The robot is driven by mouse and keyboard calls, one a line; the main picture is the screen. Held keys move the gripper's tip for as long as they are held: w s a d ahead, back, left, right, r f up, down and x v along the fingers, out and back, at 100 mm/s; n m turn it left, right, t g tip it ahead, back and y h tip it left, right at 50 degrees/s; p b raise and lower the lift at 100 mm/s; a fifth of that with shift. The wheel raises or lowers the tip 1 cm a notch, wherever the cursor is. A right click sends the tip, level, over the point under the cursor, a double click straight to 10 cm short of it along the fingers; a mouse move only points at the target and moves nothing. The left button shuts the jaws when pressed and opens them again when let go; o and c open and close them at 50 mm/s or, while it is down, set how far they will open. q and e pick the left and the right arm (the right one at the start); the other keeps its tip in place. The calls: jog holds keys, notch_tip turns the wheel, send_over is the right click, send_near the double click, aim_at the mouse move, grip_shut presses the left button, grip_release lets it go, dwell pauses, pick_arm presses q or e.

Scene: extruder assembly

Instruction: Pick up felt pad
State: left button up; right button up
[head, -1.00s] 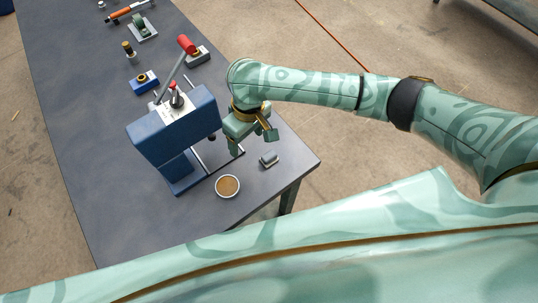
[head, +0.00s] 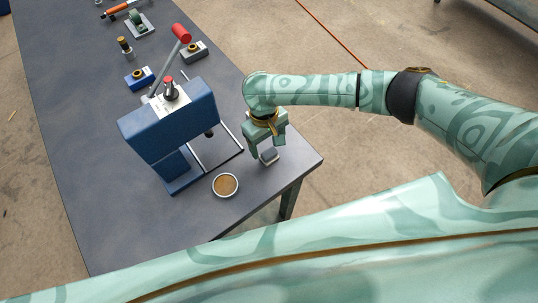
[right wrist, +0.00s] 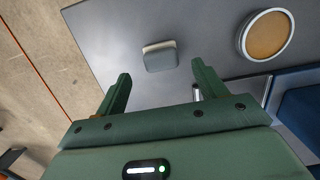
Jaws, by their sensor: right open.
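The felt pad (head: 269,157) appears to be the small grey block with a paler edge on the dark table, near its right corner. In the right wrist view the felt pad (right wrist: 160,57) lies just beyond the fingertips, roughly centred between them and free of both. My right gripper (head: 266,148) is over the pad, pointing down, and partly hides it in the head view. The right gripper (right wrist: 161,78) is open and empty. My left gripper is in neither view.
A round white dish with a brown filling (head: 226,185) sits left of the pad. A blue press (head: 168,128) with a red-knobbed lever and metal rods stands beyond it. Several small parts, including a blue block (head: 139,78), lie farther back. The table edge is close on the right.

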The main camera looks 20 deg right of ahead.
aim_at(270, 152)
jog(key=f, duration=0.2)
jog(key=s+f+b, duration=0.1)
jog(key=f, duration=0.1)
jog(key=shift+f+b, duration=0.25)
jog(key=shift+b, duration=0.05)
jog(key=shift+d+r, duration=0.1)
jog(key=c, duration=1.1)
jog(key=shift+o, duration=0.2)
jog(key=shift+r+p, duration=0.35)
jog(key=shift+r, duration=0.15)
notch_tip(270, 152, up, 3)
jog(key=shift+f+p, duration=0.1)
jog(key=shift+p, duration=0.7)
jog(key=s+a+r+p, duration=0.2)
jog(key=s+a+r, duration=0.1)
jog(key=a, duration=0.3)
jog(key=s+a+r+p, duration=0.2)
jog(key=s+a+r, duration=0.1)
jog(key=a+r, duration=0.3)
jog(key=shift+s+a+p, duration=0.15)
jog(key=shift+s+p, duration=0.15)
jog(key=shift+s, duration=0.1)
jog(key=shift+o, duration=0.4)
jog(key=shift+r, duration=0.1)
